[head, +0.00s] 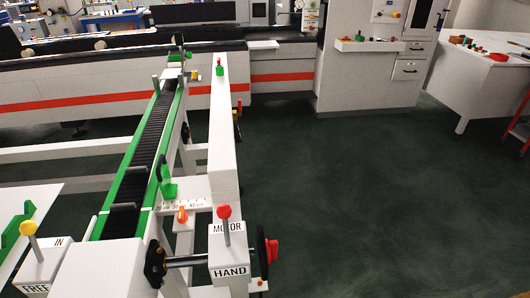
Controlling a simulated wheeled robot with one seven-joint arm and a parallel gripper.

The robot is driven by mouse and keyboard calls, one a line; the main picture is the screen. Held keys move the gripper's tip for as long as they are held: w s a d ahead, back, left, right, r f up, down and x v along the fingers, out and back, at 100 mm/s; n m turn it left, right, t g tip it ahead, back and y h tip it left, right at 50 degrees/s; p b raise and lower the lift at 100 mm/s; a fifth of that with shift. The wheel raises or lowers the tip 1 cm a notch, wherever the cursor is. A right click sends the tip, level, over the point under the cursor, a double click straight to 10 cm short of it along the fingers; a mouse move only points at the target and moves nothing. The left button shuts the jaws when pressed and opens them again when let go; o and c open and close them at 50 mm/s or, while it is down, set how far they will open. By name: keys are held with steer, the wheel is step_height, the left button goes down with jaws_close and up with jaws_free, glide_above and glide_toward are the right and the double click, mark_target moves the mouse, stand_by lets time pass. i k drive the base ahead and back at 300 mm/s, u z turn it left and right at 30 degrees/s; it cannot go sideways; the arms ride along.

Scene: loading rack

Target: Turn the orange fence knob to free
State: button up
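A small orange knob (182,215) stands upright on a white bracket, just below a short marked scale (185,205) beside the green-edged conveyor channel. It is small, and which way it is turned cannot be told. A green upright piece (167,187) stands just above the scale, next to the channel. My gripper is not in view.
A yellow-knobbed lever (31,233) rises from a box marked IN and FREE. The dark floor (380,200) at right is clear.

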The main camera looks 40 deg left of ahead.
mark_target(182, 218)
steer(key=i, duration=1.4)
steer(key=u, duration=5)
steer(key=i, duration=1)
